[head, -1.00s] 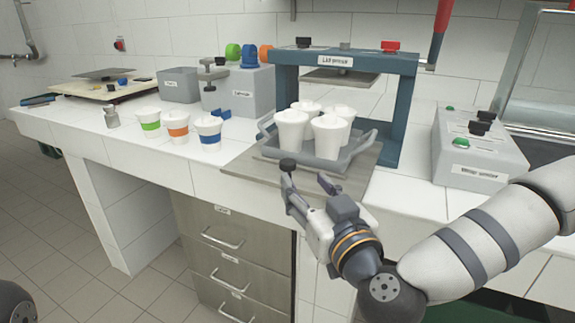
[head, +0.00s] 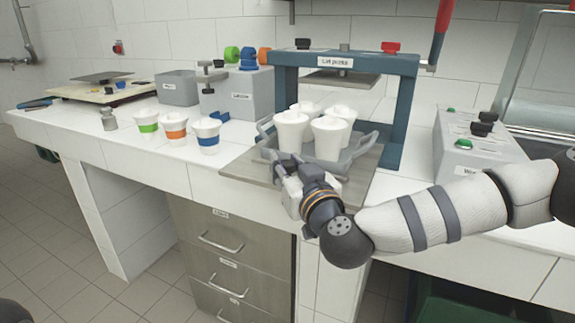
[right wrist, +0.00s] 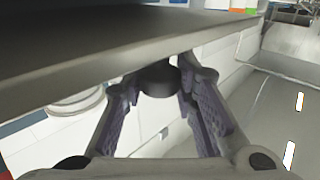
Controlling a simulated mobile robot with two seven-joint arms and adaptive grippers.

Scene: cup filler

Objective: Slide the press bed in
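The press bed (head: 363,178) is a flat grey plate sticking out in front of the blue press frame (head: 404,115), partly over the counter edge. A grey handled tray (head: 357,150) with several white lidded cups (head: 291,130) stands on it. My right gripper (right wrist: 160,88) is at the bed's front edge, its two fingers on either side of the bed's dark round knob (right wrist: 159,80) and apparently touching it. The bed's underside (right wrist: 90,65) fills the upper left of the right wrist view. In the head view my right gripper (head: 292,178) hides the knob. My left gripper is not in view.
Three banded cups (head: 175,128) and a small metal weight (head: 108,120) stand on the counter to the left. A grey control box (head: 470,140) is on the right, near my right forearm. Drawers (head: 225,240) lie below the counter.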

